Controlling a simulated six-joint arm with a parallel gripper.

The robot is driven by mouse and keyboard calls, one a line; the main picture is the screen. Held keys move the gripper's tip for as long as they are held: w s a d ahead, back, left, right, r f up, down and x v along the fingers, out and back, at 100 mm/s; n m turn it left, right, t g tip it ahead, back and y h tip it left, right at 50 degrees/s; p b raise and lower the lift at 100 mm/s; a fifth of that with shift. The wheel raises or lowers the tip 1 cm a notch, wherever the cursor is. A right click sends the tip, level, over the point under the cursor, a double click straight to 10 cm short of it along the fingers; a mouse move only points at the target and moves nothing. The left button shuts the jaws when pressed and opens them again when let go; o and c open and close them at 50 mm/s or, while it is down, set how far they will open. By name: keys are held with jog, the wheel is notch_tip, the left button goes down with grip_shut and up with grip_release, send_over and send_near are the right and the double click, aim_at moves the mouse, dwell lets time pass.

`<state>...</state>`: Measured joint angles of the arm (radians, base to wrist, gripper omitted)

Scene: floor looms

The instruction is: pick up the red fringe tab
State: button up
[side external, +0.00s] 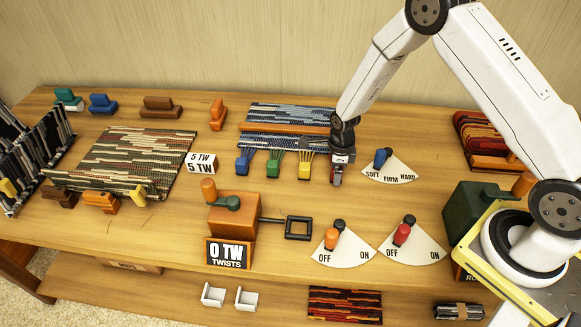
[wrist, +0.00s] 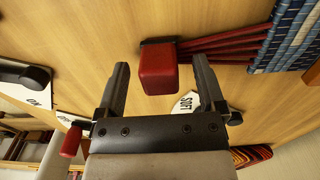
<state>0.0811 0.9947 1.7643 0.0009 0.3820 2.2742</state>
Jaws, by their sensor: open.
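The red fringe tab (wrist: 158,72) is a small red block at the end of red cords (wrist: 215,47) that run to a blue woven piece (wrist: 290,38). In the side external view the tab (side external: 337,179) shows only in part, just below my gripper (side external: 341,158). My gripper (wrist: 160,66) also shows in the wrist view, open and empty, pointing down. Its two dark fingers lie to either side of the tab in that picture, with a gap on each side. I cannot tell how far the fingertips are above it.
Blue (side external: 243,162), green (side external: 275,164) and yellow (side external: 305,171) tabs stand in a row to the left. A SOFT/FIRM/HARD dial (side external: 390,170) lies close on the right. Two OFF/ON levers and an orange crank box (side external: 232,215) stand nearer the front.

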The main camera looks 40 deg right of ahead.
grip_shut()
jog(key=shift+r, duration=0.1)
dwell(0.3)
jog(key=shift+r, duration=1.05)
jog(key=s+r, duration=1)
jog(key=s, duration=0.4)
jog(key=shift+a+r, duration=0.35)
jog(key=shift+a, duration=0.1)
